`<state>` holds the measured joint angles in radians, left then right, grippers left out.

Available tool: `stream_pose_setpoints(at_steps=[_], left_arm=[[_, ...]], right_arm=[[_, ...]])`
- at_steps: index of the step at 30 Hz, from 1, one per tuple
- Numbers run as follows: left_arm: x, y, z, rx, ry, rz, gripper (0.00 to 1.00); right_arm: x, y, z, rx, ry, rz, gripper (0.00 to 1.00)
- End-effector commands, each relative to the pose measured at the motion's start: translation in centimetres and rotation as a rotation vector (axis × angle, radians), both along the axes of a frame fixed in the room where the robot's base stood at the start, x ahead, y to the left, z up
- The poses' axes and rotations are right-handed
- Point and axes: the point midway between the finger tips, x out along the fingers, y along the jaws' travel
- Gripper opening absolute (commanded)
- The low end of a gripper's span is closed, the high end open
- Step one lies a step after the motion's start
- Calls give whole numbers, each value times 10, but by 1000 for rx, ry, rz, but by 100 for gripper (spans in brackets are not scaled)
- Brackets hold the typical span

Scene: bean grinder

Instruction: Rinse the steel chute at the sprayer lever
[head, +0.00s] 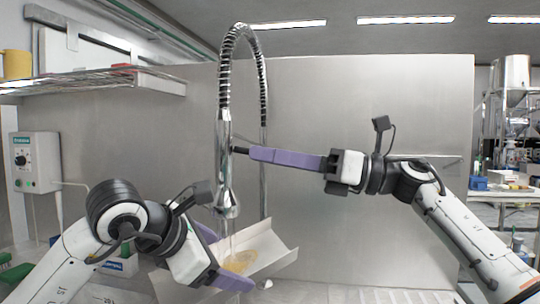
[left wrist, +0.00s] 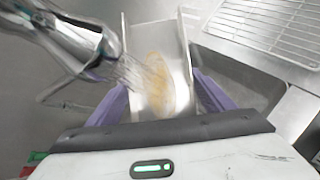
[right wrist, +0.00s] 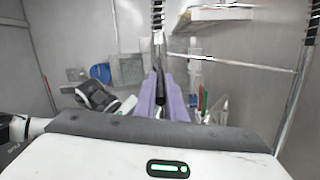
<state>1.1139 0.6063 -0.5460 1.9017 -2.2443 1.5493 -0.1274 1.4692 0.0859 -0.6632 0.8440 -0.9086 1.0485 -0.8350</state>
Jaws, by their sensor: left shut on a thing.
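The steel chute (head: 276,258) is tilted below the sprayer head (head: 227,203), with a yellow-brown patch of residue (left wrist: 158,84) on its inner face. My left gripper (head: 228,258) is shut on the chute, one purple finger on each side of it. Water streams from the sprayer onto the residue, also seen in the left wrist view. My right gripper (head: 250,153) is level beside the sprayer, its purple fingers close together around the dark sprayer lever (head: 240,150). In the right wrist view the lever (right wrist: 160,86) lies between the fingers.
A coiled hose (head: 240,35) arches above the sprayer in front of a steel back panel (head: 370,110). A wire rack (left wrist: 265,28) lies beside the basin. A wall shelf (head: 90,82) is at upper left and a control box (head: 35,160) below it. Shelving stands at far right.

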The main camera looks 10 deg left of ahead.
Motion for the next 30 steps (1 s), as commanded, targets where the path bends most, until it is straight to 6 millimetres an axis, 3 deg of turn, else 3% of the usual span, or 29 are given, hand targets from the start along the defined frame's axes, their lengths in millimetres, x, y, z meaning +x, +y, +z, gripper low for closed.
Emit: stream_pose_setpoints(at_steps=[1, 3, 14, 17, 30], left_arm=[[0, 0, 2, -2, -5, 0, 41], [0, 0, 2, -2, -5, 0, 41], [0, 0, 2, -2, -5, 0, 41], [0, 0, 2, -2, -5, 0, 41], [0, 0, 2, -2, -5, 0, 41]], right_arm=[[0, 0, 0, 0, 0, -1, 18], [0, 0, 0, 0, 0, -1, 29], [1, -5, -1, 0, 0, -2, 29], [1, -16, -2, 0, 0, -3, 29], [-2, -101, -15, -1, 1, -4, 29]])
